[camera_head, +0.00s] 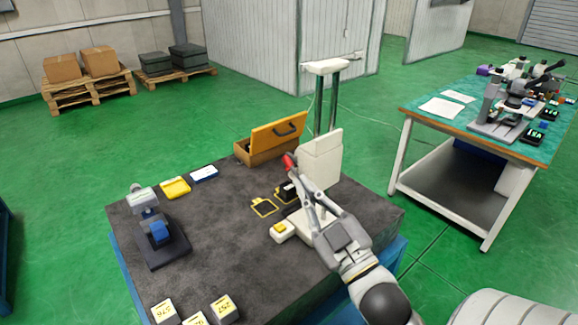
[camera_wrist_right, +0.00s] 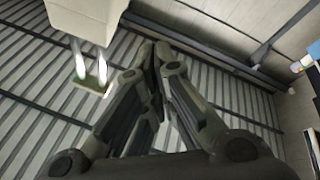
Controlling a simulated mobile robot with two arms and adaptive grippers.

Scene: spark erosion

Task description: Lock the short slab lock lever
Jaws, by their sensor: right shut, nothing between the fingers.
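A small red piece (camera_head: 290,161), which looks like a lever end, shows beside a white upright block (camera_head: 320,158) on the dark table (camera_head: 235,262). I cannot tell if it is the short slab lock lever or how it is set. My right gripper (camera_head: 296,178) reaches up from the lower right, its fingers together and empty, in front of the block's left side and just below the red piece. I cannot tell whether they touch. In the right wrist view the closed fingers (camera_wrist_right: 152,70) point at the ceiling; no lever shows there. My left gripper is not in view.
An orange case (camera_head: 268,152) stands at the table's back, beside twin posts (camera_head: 325,105). A yellow-topped box (camera_head: 283,230) is near my right gripper. A grey-blue device (camera_head: 158,230) is at left, several pale blocks (camera_head: 224,308) in front. The table's middle is clear.

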